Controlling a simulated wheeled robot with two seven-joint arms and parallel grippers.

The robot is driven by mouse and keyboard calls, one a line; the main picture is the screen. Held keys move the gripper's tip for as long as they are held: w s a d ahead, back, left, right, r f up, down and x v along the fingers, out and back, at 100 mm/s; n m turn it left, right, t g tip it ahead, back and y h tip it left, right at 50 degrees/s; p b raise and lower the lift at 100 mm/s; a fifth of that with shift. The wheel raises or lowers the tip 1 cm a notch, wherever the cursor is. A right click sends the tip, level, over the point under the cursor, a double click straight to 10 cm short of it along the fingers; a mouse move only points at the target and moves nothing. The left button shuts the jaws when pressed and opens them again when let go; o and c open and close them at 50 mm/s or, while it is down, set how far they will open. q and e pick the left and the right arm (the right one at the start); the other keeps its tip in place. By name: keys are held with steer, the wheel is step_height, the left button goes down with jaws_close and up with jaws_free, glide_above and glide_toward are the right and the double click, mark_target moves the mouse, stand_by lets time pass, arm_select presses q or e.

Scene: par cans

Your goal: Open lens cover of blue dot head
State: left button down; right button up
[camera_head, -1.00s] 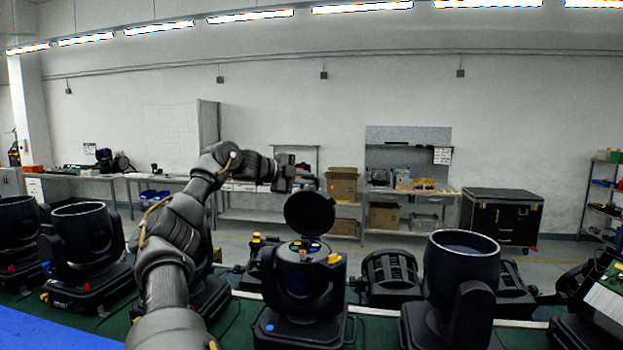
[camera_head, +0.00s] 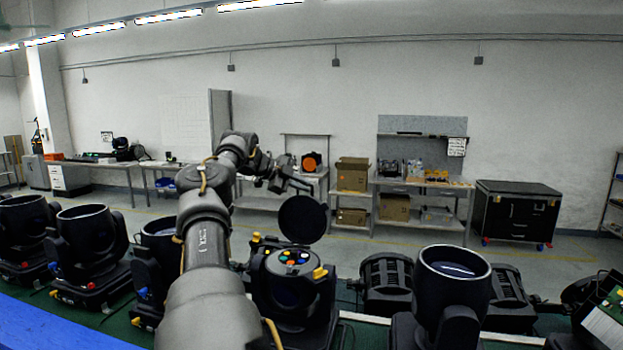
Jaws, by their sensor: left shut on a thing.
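The head with the raised cover (camera_head: 290,290) stands on the green bench in the middle, its open top showing several coloured lenses (camera_head: 289,257). Its round black lens cover (camera_head: 303,219) stands up on edge behind the lenses, hinged open. My left gripper (camera_head: 298,185) is at the top edge of that cover, shut on it; the fingertips are small and dark, so the exact contact is hard to see. My right gripper is not in view.
An open-topped head (camera_head: 450,285) stands to the right, and several more (camera_head: 90,250) stand at the left. Dark fixtures (camera_head: 386,283) lie behind the middle head. Shelves with cardboard boxes (camera_head: 353,174) and a black case (camera_head: 515,212) are across the room.

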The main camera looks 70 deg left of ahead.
arm_select(q)
steer(key=shift+w+f, duration=0.15)
steer(key=shift+f, duration=0.2)
steer(key=c, duration=1.8)
jaws_free()
steer(key=shift+a+f, duration=0.1)
